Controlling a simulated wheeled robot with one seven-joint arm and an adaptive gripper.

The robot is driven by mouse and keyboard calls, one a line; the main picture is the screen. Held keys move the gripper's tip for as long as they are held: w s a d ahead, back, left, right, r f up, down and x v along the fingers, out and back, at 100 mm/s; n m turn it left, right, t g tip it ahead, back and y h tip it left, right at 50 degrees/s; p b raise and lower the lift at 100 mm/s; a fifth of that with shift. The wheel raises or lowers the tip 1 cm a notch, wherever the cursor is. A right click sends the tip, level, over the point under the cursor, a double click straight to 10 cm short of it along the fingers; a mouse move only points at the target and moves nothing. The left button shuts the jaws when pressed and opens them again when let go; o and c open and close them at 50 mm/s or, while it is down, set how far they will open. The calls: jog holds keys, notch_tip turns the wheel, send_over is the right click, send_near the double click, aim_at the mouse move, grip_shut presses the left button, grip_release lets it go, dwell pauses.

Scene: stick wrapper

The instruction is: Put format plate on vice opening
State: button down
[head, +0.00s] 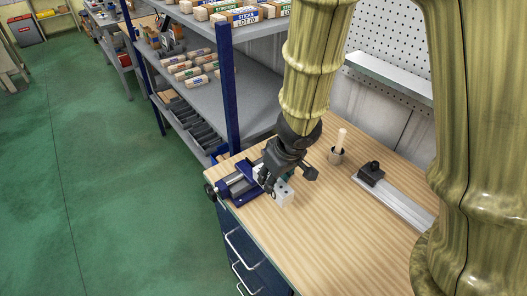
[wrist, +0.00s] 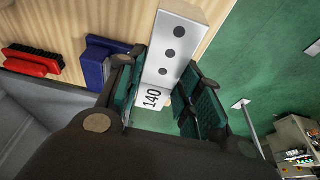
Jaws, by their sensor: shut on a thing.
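My gripper (head: 270,180) is above the front left part of the workbench, beside the blue vice (head: 238,183). It is shut on the white format plate (head: 284,195), which has dark round holes. In the wrist view the plate (wrist: 172,48) sits between the green finger pads (wrist: 168,88) and bears the number 140. The vice (wrist: 97,64) shows left of the plate there. The gripper hides part of the vice in the head view, and I cannot tell whether plate and vice touch.
The wooden benchtop (head: 315,240) is clear in front. A small cup with a wooden stick (head: 338,150) stands behind the gripper. A metal rail with a black block (head: 371,174) lies to the right. Grey shelves (head: 250,95) with boxes stand at the back left. A red brush-like object (wrist: 33,62) shows in the wrist view.

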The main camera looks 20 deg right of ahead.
jog(key=w+p, duration=0.1)
jog(key=w, duration=0.3)
jog(key=w+d+p, duration=0.1)
jog(key=w+p, duration=0.1)
jog(key=w, duration=0.2)
jog(key=w+f+p, duration=0.1)
jog(key=w+p, duration=0.1)
jog(key=w, duration=0.3)
jog(key=shift+w+d, duration=0.1)
jog(key=shift+d, duration=0.1)
jog(key=shift+w+f, duration=0.1)
jog(key=shift+w, duration=0.05)
jog(key=shift+f+b, duration=1.1)
jog(key=shift+f, duration=0.75)
jog(key=shift+r, duration=0.1)
jog(key=c, duration=1)
grip_release()
jog(key=shift+o, duration=0.2)
